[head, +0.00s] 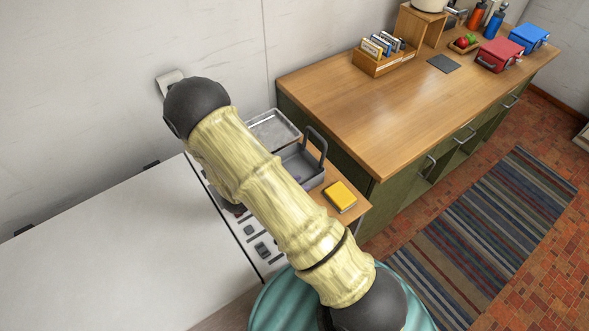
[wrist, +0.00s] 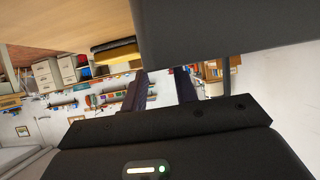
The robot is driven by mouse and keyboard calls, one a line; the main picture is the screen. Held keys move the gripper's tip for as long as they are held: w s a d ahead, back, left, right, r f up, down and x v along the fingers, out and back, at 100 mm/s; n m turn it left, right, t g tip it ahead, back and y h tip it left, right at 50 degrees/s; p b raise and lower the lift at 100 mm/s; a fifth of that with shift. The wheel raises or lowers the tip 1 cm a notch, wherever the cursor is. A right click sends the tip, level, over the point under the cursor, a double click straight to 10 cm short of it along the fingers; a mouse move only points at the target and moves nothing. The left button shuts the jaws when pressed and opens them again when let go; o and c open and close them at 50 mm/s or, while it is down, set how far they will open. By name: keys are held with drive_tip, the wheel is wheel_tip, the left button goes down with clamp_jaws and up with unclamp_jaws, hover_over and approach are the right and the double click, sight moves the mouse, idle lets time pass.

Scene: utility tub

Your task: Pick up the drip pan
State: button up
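The drip pan appears to be the shallow silver metal tray (head: 274,127) by the wall, left of the wooden counter. In the head view it lies just beyond a grey caddy with an upright handle (head: 302,165), and my arm passes in front of its lower left side. My gripper is hidden behind my arm in the head view. In the wrist view my gripper (wrist: 162,80) has its two dark fingers apart with nothing between them. A large dark grey surface (wrist: 225,25), possibly the caddy, fills the top right there. I cannot make out the pan in the wrist view.
A yellow block (head: 340,196) lies on the low wooden surface near the caddy. A white appliance top (head: 110,250) spreads at left. The wooden counter (head: 350,110) holds a file organizer (head: 384,55) and red (head: 498,54) and blue (head: 528,37) boxes. Its near half is clear.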

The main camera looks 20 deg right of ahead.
sight(306, 183)
drive_tip(key=p+x, duration=0.1)
drive_tip(key=x, duration=0.3)
drive_tip(key=shift+d+r, duration=0.1)
drive_tip(key=shift+r, duration=0.05)
clamp_jaws()
